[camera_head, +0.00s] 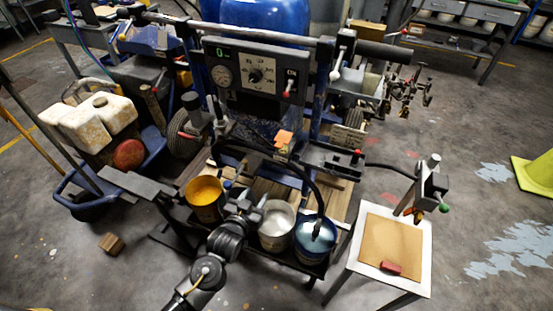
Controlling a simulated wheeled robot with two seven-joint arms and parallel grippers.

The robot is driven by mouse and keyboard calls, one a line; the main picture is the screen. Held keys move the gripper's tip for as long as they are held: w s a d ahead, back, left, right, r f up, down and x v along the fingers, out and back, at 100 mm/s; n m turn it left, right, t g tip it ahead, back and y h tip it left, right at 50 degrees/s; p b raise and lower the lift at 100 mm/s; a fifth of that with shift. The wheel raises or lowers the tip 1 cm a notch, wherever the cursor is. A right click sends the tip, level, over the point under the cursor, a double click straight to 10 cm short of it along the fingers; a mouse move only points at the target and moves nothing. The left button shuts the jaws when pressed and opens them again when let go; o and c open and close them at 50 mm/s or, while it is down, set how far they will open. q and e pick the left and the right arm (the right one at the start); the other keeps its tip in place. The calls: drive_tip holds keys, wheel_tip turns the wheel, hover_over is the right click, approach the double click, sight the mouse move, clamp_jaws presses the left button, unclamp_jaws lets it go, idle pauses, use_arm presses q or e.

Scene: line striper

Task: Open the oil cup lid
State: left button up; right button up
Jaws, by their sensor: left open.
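My left gripper (250,203) comes up from the bottom and reaches over the lower deck of the line striper. It is open, with nothing visible between its fingers. It is just right of a can of yellow paint (204,194) and above and left of a can of whitish paint (276,222). A blue can (314,240) stands right of these. The striper's control panel (256,75) has a gauge, a dial and a red-tipped switch. I cannot make out for certain which small fitting is the oil cup or its lid. My right gripper is out of view.
A small table (426,288) at the right carries a tan board, a red block (390,268) and a bracket with a green knob (442,208). A black hose (310,183) arches over the deck. Open floor lies at bottom left.

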sight(278, 147)
use_arm(q)
wheel_tip(278, 147, up, 11)
drive_tip(key=d+t+h, duration=0.2)
drive_tip(key=d+t, duration=0.1)
drive_tip(key=x, duration=0.9)
drive_tip(key=shift+w+a+f, duration=0.15)
drive_tip(key=shift+w+f, duration=0.05)
drive_tip(key=shift+w, duration=0.75)
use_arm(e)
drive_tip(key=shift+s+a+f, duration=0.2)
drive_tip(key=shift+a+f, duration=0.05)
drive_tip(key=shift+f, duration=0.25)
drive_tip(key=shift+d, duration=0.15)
use_arm(q)
clamp_jaws()
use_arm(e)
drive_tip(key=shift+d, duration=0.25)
